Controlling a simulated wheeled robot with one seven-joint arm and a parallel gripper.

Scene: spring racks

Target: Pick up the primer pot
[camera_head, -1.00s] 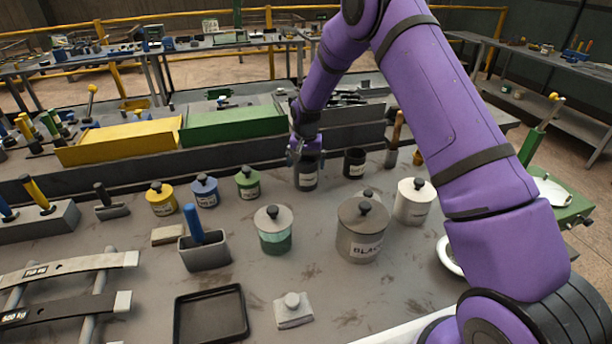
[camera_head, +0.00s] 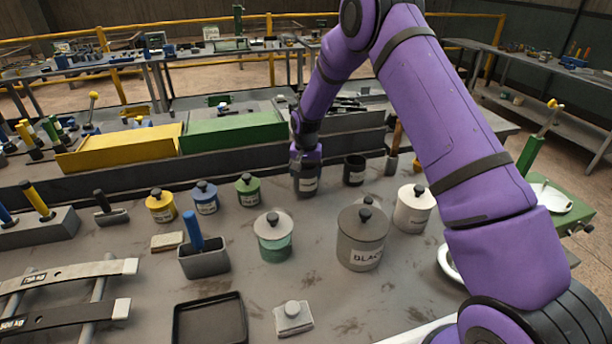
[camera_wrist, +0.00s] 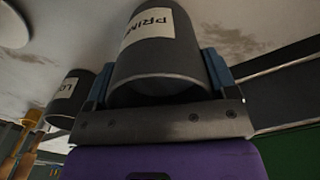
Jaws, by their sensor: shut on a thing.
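The primer pot (camera_wrist: 158,62) is a dark grey cylinder with a cream label reading "PRIM…" in the wrist view. It also shows in the head view (camera_head: 307,182), at the back of the bench under my wrist. My gripper (camera_wrist: 160,80) is shut on the pot, with a blue-grey finger on each side of it. In the head view my gripper (camera_head: 305,160) comes down over the pot from above and hides its top. I cannot tell whether the pot's base touches the bench.
A similar dark pot (camera_head: 354,169) stands close on the right. The large grey "BLACK" pot (camera_head: 361,236) and a white pot (camera_head: 413,208) stand in front and right. A low dark ledge (camera_head: 230,158) runs behind.

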